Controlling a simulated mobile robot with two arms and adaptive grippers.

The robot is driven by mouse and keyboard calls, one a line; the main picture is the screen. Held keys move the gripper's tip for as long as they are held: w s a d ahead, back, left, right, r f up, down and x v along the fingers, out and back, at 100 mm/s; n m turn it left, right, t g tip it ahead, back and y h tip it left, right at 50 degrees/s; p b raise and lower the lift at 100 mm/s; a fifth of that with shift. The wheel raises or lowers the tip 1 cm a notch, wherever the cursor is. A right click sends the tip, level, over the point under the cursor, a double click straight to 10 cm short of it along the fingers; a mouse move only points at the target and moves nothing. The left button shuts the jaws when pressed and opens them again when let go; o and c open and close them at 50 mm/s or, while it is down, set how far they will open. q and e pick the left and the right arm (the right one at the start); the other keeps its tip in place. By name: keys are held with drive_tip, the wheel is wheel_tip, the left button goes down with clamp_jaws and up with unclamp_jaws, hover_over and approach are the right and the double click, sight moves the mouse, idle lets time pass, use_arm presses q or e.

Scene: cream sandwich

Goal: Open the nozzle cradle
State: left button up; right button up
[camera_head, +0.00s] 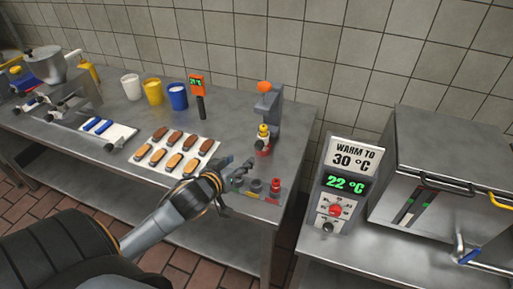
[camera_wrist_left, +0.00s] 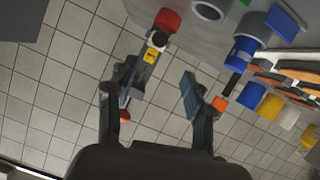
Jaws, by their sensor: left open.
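A grey upright stand (camera_head: 268,105) with an orange knob on top and a yellow and red piece low on its front stands near the right end of the steel table; I take it for the nozzle cradle. Whether its holder is open or closed is too small to tell. It also shows in the left wrist view (camera_wrist_left: 146,72), partly behind one finger. My left gripper (camera_head: 238,184) is open and empty, in front of the stand and a little to its left, apart from it. Its spread fingers show in the left wrist view (camera_wrist_left: 160,84). My right gripper is out of view.
Small grey and red pieces (camera_head: 274,188) stand at the front edge, right of my gripper. A white tray (camera_head: 205,147) of brown and tan biscuits lies to the left. White, yellow and blue cups (camera_head: 178,97) stand behind. A control box (camera_head: 342,185) reads 22 °C.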

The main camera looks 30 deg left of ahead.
sight(258, 147)
use_arm(q)
drive_tip(key=p+x, duration=0.1)
drive_tip(key=x, duration=1.2)
drive_tip(key=shift+w+d+f, duration=0.1)
drive_tip(key=shift+w+f, duration=0.05)
drive_tip(key=shift+f, duration=0.05)
clamp_jaws()
